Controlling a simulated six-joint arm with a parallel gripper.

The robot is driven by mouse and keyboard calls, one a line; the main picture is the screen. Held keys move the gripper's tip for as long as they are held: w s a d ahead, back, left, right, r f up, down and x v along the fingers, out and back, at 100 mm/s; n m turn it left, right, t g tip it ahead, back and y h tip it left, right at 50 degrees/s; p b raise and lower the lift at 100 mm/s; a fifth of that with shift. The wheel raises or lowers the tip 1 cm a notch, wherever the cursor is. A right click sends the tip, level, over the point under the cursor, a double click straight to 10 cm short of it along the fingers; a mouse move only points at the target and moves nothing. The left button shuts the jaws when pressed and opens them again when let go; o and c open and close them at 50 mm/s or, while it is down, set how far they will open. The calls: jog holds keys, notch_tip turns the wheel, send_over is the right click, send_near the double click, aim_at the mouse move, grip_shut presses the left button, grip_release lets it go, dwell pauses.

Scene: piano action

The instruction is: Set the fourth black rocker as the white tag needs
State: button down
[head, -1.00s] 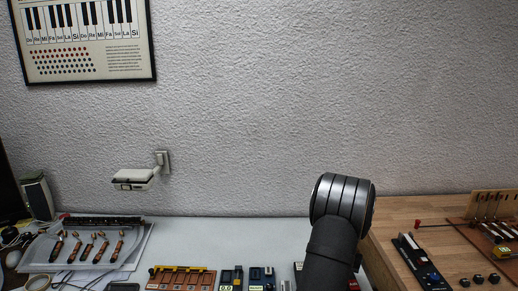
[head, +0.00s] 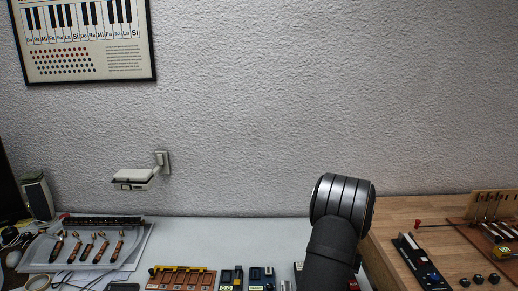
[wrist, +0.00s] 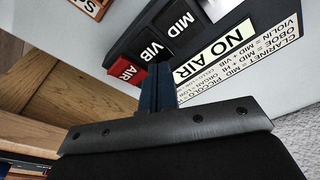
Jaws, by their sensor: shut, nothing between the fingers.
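In the wrist view, a dark panel holds black rockers lettered MID (wrist: 184,20) and VIB (wrist: 154,50), and a red one lettered AIR (wrist: 128,72). I cannot tell which black rocker is the fourth. A pale tag reading NO AIR (wrist: 228,46) lies beside the rockers. A printed list (wrist: 270,45) beside it names clarinet, oboe, violin and piccolo. My gripper (wrist: 156,84) is shut and empty, its tip close to the AIR and VIB rockers; contact cannot be told. It hides part of the panel. In the head view my arm covers most of this panel.
In the head view, an orange-brown block unit (head: 180,278) and small dark devices (head: 232,277) stand left of my arm. A black strip device (head: 418,262) and several black knobs (head: 478,279) lie on the wooden top at right. A white wall (head: 260,110) rises behind.

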jog(key=shift+f, duration=0.7)
dwell(0.3)
jog(key=shift+r, duration=3.55)
jog(key=shift+f, duration=0.1)
jog(key=shift+f, duration=3.35)
jog(key=s+r+m, duration=0.3)
jog(key=r+m, duration=0.8)
jog(key=r, duration=0.5)
jog(key=shift+s+r+y, duration=0.15)
jog(key=shift+s+y, duration=0.25)
